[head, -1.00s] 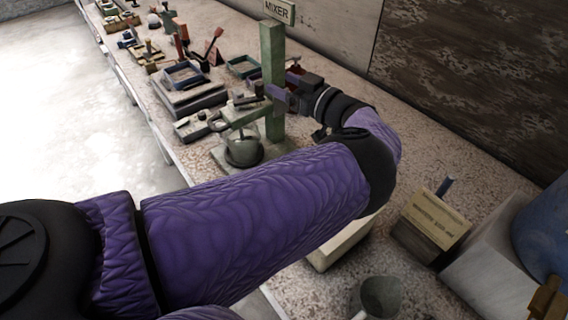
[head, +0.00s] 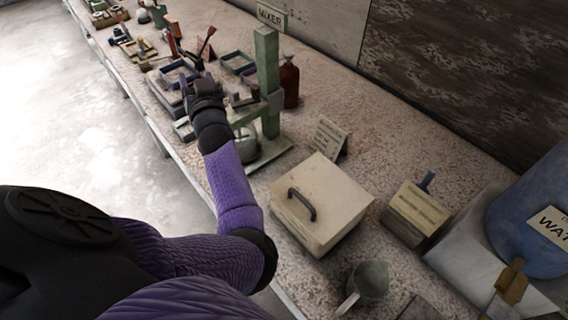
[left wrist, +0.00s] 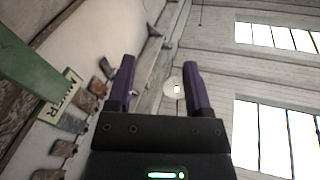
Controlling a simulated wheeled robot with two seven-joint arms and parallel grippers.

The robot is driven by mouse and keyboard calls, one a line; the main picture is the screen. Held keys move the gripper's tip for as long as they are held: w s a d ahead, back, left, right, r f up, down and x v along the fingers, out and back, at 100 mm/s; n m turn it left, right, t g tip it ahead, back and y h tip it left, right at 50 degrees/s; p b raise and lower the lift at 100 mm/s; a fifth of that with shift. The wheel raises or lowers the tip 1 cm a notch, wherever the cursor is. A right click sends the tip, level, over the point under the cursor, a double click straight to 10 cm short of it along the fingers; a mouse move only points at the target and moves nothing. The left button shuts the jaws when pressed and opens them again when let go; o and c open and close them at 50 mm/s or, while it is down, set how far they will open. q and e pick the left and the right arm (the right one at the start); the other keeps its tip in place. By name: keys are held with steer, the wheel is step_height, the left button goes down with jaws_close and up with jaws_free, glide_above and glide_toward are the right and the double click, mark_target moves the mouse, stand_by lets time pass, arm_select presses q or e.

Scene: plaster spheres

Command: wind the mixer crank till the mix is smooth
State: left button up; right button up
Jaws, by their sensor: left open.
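The mixer is a green post (head: 267,85) on a flat green base, with a grey pot (head: 246,148) at its foot. A MIXER sign (head: 271,15) is on the wall behind; it also shows in the left wrist view (left wrist: 68,98) beside the green post (left wrist: 28,68). My left gripper (head: 203,82) is left of the post, above the trays. In the left wrist view its purple fingers (left wrist: 159,75) stand apart with nothing between them. My forearm and wrist partly cover the pot and mixer head; I cannot make out the crank clearly. My right gripper is not in view.
A cream box with a dark handle (head: 322,203) stands right of the mixer. A brown bottle (head: 289,84) is behind the post. A grey cup (head: 369,281), a labelled block (head: 417,209) and a blue water container (head: 530,220) are further right. Trays and tools crowd the bench's far end.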

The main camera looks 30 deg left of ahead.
arm_select(q)
steer(key=s+d+f+m+h, duration=0.1)
steer(key=d+f+m+h, duration=0.1)
steer(key=d+h, duration=0.3)
steer(key=s+d+f+m+h+p, duration=0.1)
steer(key=d+f+m+h, duration=0.2)
steer(key=d, duration=0.6)
steer(key=s+d+f+m+t+h+p, duration=0.1)
steer(key=d+f+m+h, duration=0.2)
steer(key=d+h, duration=0.3)
steer(key=shift+d+m+h, duration=0.4)
steer(key=shift+d+m, duration=0.2)
steer(key=shift+m, duration=0.2)
steer(key=s+d+f+m+g+h, duration=0.1)
steer(key=s+d+f+g+h, duration=0.1)
steer(key=s+d, duration=0.3)
steer(key=shift+s+d+f+h, duration=0.3)
steer(key=shift+d+h, duration=0.2)
steer(key=shift+d, duration=0.5)
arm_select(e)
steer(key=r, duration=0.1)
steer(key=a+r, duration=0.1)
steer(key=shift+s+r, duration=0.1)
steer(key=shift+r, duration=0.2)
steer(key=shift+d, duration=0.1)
